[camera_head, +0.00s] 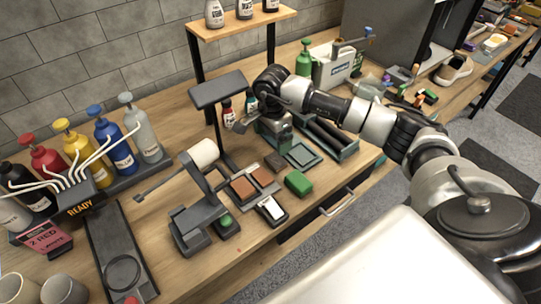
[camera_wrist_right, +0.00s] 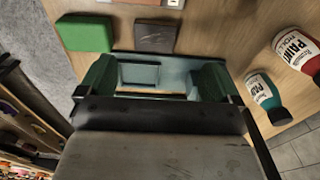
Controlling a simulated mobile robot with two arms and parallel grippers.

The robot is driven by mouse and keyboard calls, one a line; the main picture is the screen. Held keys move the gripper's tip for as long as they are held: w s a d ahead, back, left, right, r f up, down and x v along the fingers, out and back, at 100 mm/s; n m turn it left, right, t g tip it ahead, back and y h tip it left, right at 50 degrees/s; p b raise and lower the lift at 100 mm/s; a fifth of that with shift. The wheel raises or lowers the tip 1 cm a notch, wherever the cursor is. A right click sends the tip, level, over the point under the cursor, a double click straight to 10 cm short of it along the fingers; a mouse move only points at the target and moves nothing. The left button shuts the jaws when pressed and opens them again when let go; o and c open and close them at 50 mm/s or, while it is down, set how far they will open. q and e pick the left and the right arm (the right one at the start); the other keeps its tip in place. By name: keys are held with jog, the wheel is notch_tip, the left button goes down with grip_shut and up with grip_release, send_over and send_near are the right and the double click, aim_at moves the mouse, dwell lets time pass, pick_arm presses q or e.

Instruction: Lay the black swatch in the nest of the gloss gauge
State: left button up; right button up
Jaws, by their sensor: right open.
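My right gripper (camera_head: 277,140) is open, pointing down near the teal tray; in the right wrist view (camera_wrist_right: 155,85) its fingers stand apart. No object is clearly held between them. A flat teal tray with a square recess (camera_head: 303,154) lies beside the gripper. A dark, nearly black block (camera_head: 275,162), perhaps the black swatch, lies on the bench just in front of the gripper; it also shows in the wrist view (camera_wrist_right: 155,37). A small dark device with a white face (camera_head: 271,208) lies nearer the bench's front edge. I cannot tell which item is the gloss gauge. My left gripper is not in view.
A green block (camera_head: 298,183) lies right of the dark block. Brown swatches (camera_head: 244,187) sit in a grey tray. A grey stand with a white roll (camera_head: 203,153) is to the left. Paint bottles (camera_wrist_right: 264,97) stand close to the gripper. A dark-barred rack (camera_head: 328,138) is at right.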

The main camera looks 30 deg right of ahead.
aim_at(276, 160)
jog(key=shift+s+f, duration=0.25)
jog(key=shift+f, duration=0.35)
jog(key=shift+s+f, duration=0.25)
jog(key=shift+f, duration=0.7)
jog(key=shift+w+d+f+p, duration=0.1)
jog(key=shift+f+p, duration=0.15)
jog(key=shift+p, duration=0.1)
jog(key=f, duration=0.1)
jog(key=f+p, duration=0.1)
jog(key=f, duration=0.2)
jog(key=shift+d+f+p, duration=0.2)
jog(key=shift+d+p, duration=0.15)
jog(key=shift+f, duration=0.35)
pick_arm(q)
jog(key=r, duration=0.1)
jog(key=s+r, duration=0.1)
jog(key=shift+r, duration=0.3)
pick_arm(e)
jog(key=shift+c, duration=0.4)
jog(key=c, duration=0.9)
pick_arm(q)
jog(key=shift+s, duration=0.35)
